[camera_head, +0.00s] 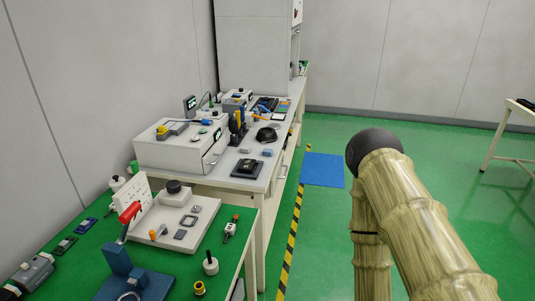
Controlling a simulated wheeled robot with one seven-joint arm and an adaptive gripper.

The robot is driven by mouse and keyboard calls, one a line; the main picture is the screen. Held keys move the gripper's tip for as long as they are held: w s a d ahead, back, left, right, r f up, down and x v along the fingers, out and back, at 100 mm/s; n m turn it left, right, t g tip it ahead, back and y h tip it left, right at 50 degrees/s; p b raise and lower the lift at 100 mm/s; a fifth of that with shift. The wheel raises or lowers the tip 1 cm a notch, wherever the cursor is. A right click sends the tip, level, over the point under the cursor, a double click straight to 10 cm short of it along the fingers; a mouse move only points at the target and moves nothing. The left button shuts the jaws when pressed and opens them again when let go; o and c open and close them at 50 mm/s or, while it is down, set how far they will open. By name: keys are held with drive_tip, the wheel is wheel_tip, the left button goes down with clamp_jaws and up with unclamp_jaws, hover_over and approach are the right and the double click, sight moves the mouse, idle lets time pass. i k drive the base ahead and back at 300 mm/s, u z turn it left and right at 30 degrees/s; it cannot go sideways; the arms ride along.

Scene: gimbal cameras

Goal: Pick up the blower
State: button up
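I cannot tell for sure which thing is the blower. Several small tools lie on two benches at the left. On the near green-topped bench (186,282), a small white piece with a dark upright tip (210,263) stands near the right edge, and a white and orange-tipped tool (231,229) lies behind it. On the far white bench (262,172), yellow and black upright tools (238,127) stand beside a dark rounded object (266,135). My gripper is not in view; only wood-textured links of my arm show at the right.
A red-handled blue press (122,262) stands on the near bench by a white fixture board (178,222). A white box unit (180,147) sits on the far bench. A blue mat (323,170) lies on the open green floor. Another table (517,112) is at far right.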

sight(232, 123)
drive_tip(key=k, duration=1)
drive_tip(key=z, duration=1.25)
drive_tip(key=i, duration=2.25)
drive_tip(key=u, duration=2.5)
